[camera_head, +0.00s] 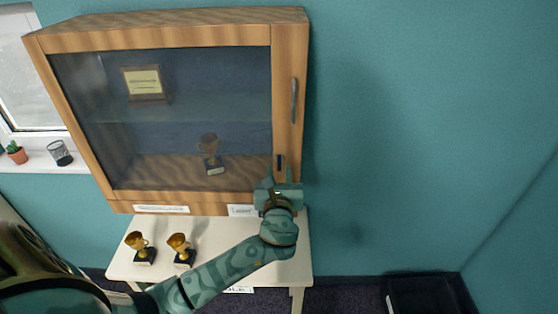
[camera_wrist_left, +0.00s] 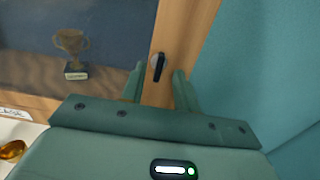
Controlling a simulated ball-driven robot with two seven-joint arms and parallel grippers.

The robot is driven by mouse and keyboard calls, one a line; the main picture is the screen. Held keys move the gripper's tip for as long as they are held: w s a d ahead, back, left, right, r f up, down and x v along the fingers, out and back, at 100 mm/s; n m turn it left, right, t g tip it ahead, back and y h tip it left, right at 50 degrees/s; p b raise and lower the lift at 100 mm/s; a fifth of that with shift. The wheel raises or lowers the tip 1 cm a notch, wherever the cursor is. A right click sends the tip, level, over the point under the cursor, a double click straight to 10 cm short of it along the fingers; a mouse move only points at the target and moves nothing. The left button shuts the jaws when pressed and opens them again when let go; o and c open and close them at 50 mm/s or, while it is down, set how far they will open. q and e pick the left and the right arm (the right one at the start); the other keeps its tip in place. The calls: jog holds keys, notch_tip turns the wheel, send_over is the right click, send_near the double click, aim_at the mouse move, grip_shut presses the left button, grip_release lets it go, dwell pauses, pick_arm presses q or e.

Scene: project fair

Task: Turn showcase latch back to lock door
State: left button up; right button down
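The showcase (camera_head: 180,22) is a wooden wall cabinet with a glass door, and the door looks shut. A small dark latch (camera_head: 280,162) sits low on the right door stile, below the long grey handle (camera_head: 294,100). In the left wrist view the latch (camera_wrist_left: 158,66) stands nearly upright, slightly tilted, just beyond the fingertips. My left gripper (camera_head: 279,180) is just below the latch. In the left wrist view its two fingers (camera_wrist_left: 160,82) are apart with nothing between them, one on each side below the latch. My right gripper is not in view.
A trophy (camera_head: 209,150) and a plaque (camera_head: 144,83) are inside the showcase. Two gold trophies (camera_head: 138,247) (camera_head: 181,248) stand on the white table (camera_head: 208,226) below it. A dark bin (camera_head: 424,294) is at lower right. The wall right of the showcase is clear.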

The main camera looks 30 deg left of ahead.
aim_at(279, 163)
pick_arm(q)
jog(key=x, duration=0.4)
jog(key=shift+w, duration=0.1)
grip_shut()
